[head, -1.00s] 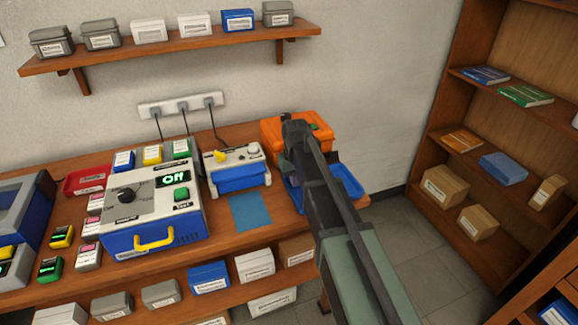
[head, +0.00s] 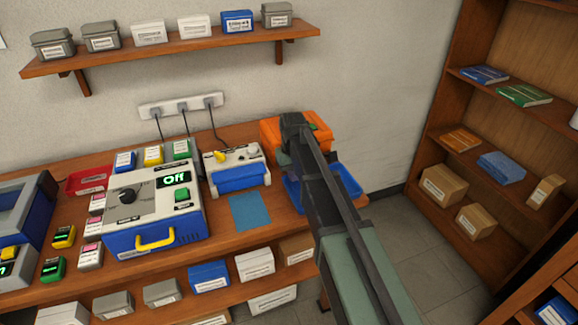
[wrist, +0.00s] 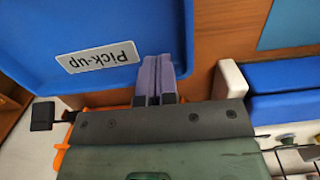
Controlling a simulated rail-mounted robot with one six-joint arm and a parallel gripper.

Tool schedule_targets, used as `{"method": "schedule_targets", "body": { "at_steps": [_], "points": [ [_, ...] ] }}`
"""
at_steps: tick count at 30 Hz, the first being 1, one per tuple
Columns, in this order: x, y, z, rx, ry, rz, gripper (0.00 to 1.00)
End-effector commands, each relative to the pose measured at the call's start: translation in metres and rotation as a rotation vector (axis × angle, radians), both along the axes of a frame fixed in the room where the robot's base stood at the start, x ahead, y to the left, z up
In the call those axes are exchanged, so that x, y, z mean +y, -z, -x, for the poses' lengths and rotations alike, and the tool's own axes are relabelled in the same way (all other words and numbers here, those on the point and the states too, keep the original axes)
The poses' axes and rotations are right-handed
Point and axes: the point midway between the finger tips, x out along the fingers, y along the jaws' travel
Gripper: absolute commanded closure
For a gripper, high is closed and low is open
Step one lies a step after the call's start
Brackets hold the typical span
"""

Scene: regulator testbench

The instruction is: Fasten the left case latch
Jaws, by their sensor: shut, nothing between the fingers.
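The orange case (head: 272,131) stands at the back right of the bench in the head view, partly covered by my arm. In the wrist view only slivers of the orange case (wrist: 92,99) show behind my gripper. I cannot make out the left latch in either view. My gripper (wrist: 157,62) has its purple fingers shut together with nothing between them. In the wrist view they appear over the edge of the blue pick-up tray (wrist: 75,25). In the head view the fingertips are mostly hidden by my arm.
The blue tray (head: 346,180) lies in front of the case. A white and blue device (head: 240,178) with a yellow knob stands just left of them. A larger tester (head: 150,210) reading "Off" is further left. A blue mat (head: 250,211) lies flat on clear bench.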

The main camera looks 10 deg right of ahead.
Motion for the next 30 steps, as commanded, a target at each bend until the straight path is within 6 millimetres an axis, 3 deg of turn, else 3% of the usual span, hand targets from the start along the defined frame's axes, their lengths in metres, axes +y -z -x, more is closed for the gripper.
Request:
{"method": "schedule_targets", "body": {
  "at_steps": [1,7,11,30],
  "points": [
    [0.003,-0.006,-0.027,-0.077,-0.002,-0.008,1.0],
    [0.005,-0.009,-0.033,-0.077,-0.004,-0.008,1.0],
    [0.004,-0.012,-0.028,-0.075,-0.003,-0.006,1.0],
    [-0.003,-0.069,0.012,-0.071,0.0,-0.004,1.0]
  ]
}}
